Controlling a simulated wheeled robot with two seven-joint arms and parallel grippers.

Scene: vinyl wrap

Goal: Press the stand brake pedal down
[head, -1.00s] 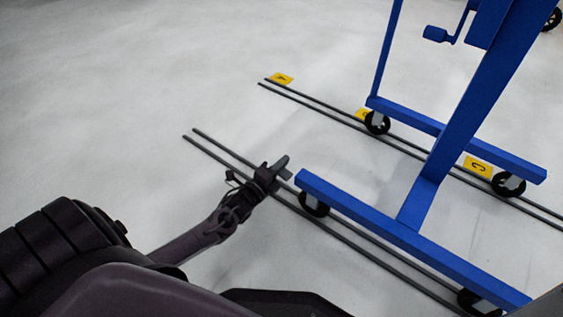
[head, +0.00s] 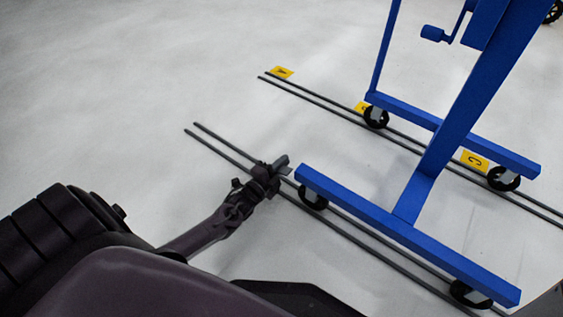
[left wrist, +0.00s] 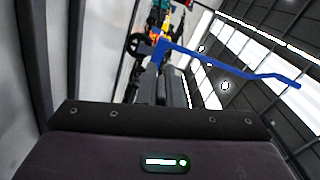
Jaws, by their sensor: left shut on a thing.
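The blue stand (head: 350,207) is on casters at the right of the head view. My left gripper (head: 282,166) is at the near-left end of its front foot beam, beside the front caster (head: 312,197). Its jaws are shut on a small grey piece at the beam's end, which looks like the stand brake pedal (head: 286,171). The jaws mostly hide that piece, so its tilt cannot be told. In the left wrist view, the dark jaws (left wrist: 165,88) point away near a blue bar (left wrist: 230,67). My right gripper is not in view.
Two pairs of dark rails run along the floor; the near rails (head: 222,146) pass below my left gripper. A blue crank handle (head: 433,33) is on the stand's post. The floor at left is clear.

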